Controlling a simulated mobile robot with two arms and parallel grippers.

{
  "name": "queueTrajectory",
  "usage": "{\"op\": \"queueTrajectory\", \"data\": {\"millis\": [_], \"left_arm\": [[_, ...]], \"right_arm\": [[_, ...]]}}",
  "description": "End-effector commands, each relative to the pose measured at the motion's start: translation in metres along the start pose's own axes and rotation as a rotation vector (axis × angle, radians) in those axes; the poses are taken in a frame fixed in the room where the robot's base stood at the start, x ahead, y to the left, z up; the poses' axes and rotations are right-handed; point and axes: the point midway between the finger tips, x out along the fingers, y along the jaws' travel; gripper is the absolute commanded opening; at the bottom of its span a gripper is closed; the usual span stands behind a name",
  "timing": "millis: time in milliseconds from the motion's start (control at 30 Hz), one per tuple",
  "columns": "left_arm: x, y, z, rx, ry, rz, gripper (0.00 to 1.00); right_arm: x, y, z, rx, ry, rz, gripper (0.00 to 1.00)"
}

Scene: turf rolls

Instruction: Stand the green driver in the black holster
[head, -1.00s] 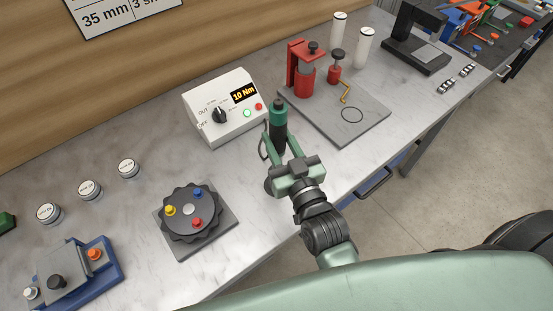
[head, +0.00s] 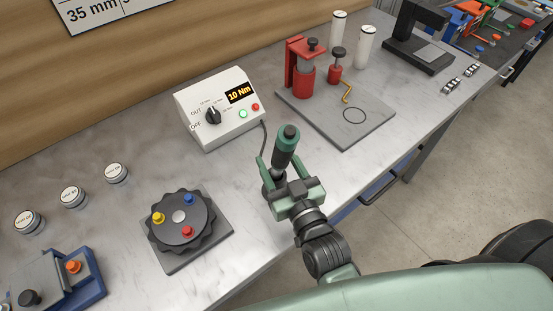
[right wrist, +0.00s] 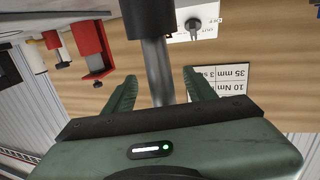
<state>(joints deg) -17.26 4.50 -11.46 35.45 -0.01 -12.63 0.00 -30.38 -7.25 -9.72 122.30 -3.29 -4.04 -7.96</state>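The green driver (head: 285,145) has a green top and a dark body. It leans slightly in the head view, between the fingers of my right gripper (head: 281,172). Its grey shaft and black part (right wrist: 157,70) also show in the right wrist view, between the two green fingers (right wrist: 160,92). Small gaps flank the shaft there, but the driver has moved with the gripper, which appears shut on it. The contact and the driver's lower end are hidden. I cannot clearly pick out the black holster. My left gripper is not in view.
A white control box (head: 218,108) reading 10 Nm stands behind, with a dark cable beside it. A round indexing plate (head: 180,220) lies to the left. A red press (head: 299,68) stands on a grey plate (head: 370,122) to the right. The bench's front edge is close to my arm.

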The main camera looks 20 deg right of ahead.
Motion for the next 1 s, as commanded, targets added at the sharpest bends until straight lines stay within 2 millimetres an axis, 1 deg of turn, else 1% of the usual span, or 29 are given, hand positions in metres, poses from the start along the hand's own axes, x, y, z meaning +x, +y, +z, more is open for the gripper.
{"op": "queueTrajectory", "data": {"millis": [200,267,367,467,700,800,900,1000], "left_arm": [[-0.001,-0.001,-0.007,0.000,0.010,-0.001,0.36],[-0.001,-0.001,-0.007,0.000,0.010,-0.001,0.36],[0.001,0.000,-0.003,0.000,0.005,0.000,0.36],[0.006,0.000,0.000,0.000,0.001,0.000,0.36],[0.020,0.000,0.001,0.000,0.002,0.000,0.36],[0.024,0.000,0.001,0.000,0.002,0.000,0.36],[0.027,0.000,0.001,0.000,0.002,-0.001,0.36],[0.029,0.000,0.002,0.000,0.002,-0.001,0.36]], "right_arm": [[0.001,-0.001,-0.005,0.003,0.008,-0.001,0.55],[-0.001,-0.001,-0.005,0.004,0.009,-0.001,0.55],[-0.008,-0.002,-0.004,0.004,0.009,-0.001,0.55],[-0.024,-0.002,-0.003,0.004,0.009,-0.001,0.55],[-0.074,-0.002,-0.002,0.005,0.007,-0.003,0.55],[-0.092,-0.002,-0.003,0.005,0.009,-0.002,0.55],[-0.105,-0.002,-0.003,0.005,0.009,-0.002,0.55],[-0.113,-0.002,-0.005,0.005,0.012,-0.002,0.55]]}}
